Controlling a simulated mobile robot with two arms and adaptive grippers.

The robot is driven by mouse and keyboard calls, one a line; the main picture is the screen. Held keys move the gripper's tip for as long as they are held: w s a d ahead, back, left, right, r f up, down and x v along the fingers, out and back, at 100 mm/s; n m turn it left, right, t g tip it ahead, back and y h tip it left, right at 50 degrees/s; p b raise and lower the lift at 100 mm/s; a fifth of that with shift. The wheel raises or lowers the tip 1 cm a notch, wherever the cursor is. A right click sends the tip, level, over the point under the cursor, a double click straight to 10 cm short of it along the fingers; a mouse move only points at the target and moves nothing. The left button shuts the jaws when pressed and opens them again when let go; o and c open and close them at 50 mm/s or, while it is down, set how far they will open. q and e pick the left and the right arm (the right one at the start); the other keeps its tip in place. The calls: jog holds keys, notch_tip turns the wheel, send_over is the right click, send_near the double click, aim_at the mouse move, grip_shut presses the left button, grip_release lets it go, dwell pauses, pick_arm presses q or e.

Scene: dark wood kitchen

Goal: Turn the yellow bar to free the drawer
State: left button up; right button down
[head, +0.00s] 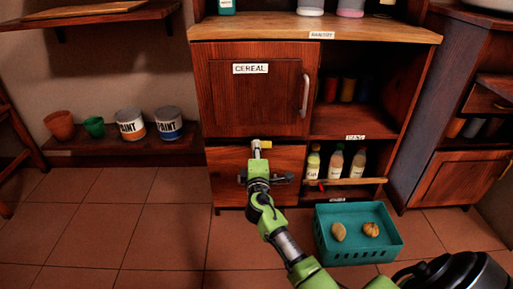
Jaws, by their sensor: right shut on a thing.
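The drawer (223,165) is the wooden front under the cereal door, and it looks closed. The yellow bar (266,144) shows as a small piece at the drawer's top edge, roughly level. My right gripper (257,149) is at the bar and shut on it. The gripper and green arm cover part of the bar and the middle of the drawer front. A dark horizontal piece (284,179) crosses in front of the drawer behind my wrist; I cannot tell whether it is the handle. My left gripper is out of view.
A teal crate (358,259) with two roundish items stands on the floor to the right. Bottles (335,163) stand on the low shelf beside the drawer. Paint cans (168,124) and pots stand at left. The tiled floor at left is clear.

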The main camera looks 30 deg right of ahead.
jog(key=shift+f+n, duration=0.1)
jog(key=shift+n, duration=0.2)
jog(key=c, duration=2)
grip_release()
jog(key=shift+c, duration=0.2)
jog(key=shift+s, duration=0.1)
jog(key=v, duration=1.2)
